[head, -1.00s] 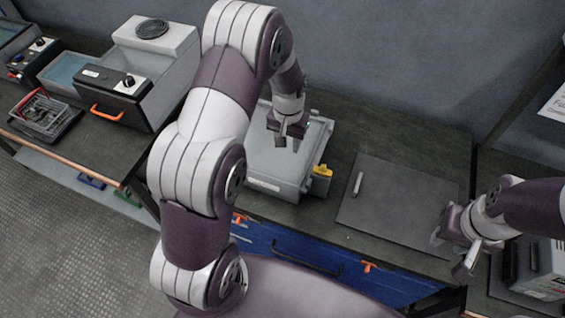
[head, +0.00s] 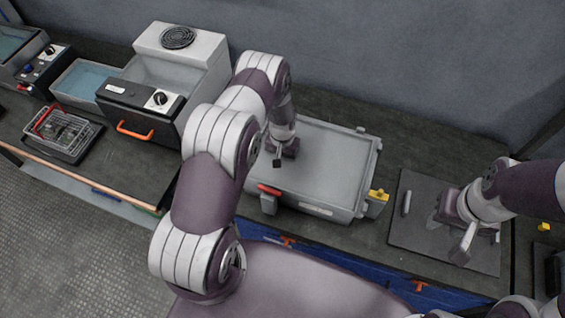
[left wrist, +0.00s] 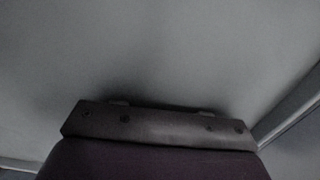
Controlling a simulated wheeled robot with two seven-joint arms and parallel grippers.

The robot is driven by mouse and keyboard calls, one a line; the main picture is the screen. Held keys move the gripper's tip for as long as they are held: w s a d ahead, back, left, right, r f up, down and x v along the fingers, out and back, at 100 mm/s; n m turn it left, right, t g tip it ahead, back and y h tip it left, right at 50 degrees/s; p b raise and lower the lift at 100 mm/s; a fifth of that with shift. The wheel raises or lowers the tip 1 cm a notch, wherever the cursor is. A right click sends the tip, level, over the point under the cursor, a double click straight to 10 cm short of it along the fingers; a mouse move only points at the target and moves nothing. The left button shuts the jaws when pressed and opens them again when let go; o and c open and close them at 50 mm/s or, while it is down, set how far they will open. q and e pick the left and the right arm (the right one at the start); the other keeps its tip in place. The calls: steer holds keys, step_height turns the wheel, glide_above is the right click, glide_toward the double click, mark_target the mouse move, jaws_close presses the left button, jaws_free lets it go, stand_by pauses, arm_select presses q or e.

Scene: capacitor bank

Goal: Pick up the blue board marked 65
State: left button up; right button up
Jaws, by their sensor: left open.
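No blue board marked 65 shows in any view. My right gripper (head: 448,238) is open and empty over a dark mat (head: 408,237).
A small light bar (head: 406,203) lies on the mat. At left stand a grey bath unit with an orange handle (head: 135,130) and a wire basket (head: 62,130) on a tray. Blue drawers (head: 345,272) front the bench. The wall (head: 400,60) rises behind.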

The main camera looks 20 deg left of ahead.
arm_select(q)
steer(key=shift+d+r, duration=0.1)
steer(key=shift+d, duration=0.05)
jaws_close()
